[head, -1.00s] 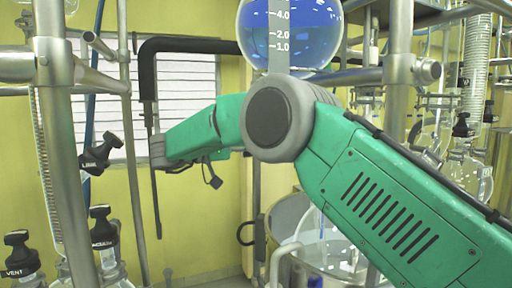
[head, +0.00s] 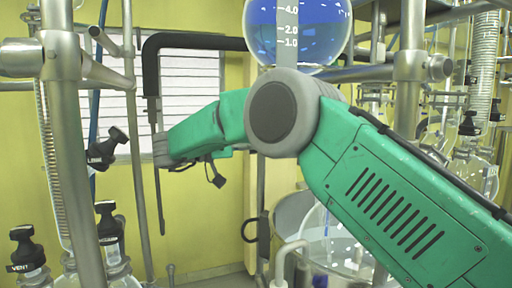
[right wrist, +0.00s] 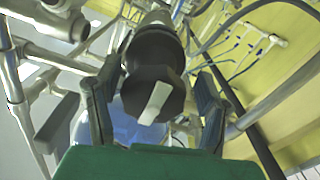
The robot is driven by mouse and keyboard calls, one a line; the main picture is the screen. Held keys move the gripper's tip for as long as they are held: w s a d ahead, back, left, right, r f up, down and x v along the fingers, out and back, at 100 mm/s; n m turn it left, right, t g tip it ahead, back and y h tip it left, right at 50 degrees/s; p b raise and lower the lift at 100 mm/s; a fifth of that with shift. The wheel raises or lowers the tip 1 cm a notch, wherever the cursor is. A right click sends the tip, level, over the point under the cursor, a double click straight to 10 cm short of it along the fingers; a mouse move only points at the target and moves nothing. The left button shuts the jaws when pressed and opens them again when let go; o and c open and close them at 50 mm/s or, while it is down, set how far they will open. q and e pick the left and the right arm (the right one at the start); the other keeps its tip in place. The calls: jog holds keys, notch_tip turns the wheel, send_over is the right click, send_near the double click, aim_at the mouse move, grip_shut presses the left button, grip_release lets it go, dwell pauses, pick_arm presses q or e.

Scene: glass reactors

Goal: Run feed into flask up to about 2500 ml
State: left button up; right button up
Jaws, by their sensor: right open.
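A round glass vessel (head: 325,35) with blue liquid and a scale marked 1.0, 2.0 and 4.0 hangs at the top of the head view; its top is cut off. A clear glass flask (head: 330,222) sits below, partly hidden behind my right arm. I see no blue liquid in its visible part. In the right wrist view, my right gripper (right wrist: 155,85) is open, with its fingers on either side of a black valve knob (right wrist: 150,62) with a white mark. I cannot tell whether they touch it. My left gripper is not in view.
Black knobs stand at the left, one on a side line (head: 105,150), one labelled VENT (head: 27,250), and another beside it (head: 107,220). Metal posts (head: 70,150) and a black bent pipe (head: 190,41) are near my right arm. More glassware (head: 470,175) is at the right.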

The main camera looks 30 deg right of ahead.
jog(key=shift+a+r, duration=0.1)
jog(key=shift+a, duration=0.45)
jog(key=v, duration=0.6)
jog(key=shift+w+f, duration=0.25)
jog(key=shift+w, duration=0.2)
jog(key=shift+a, duration=0.2)
dwell(6.2)
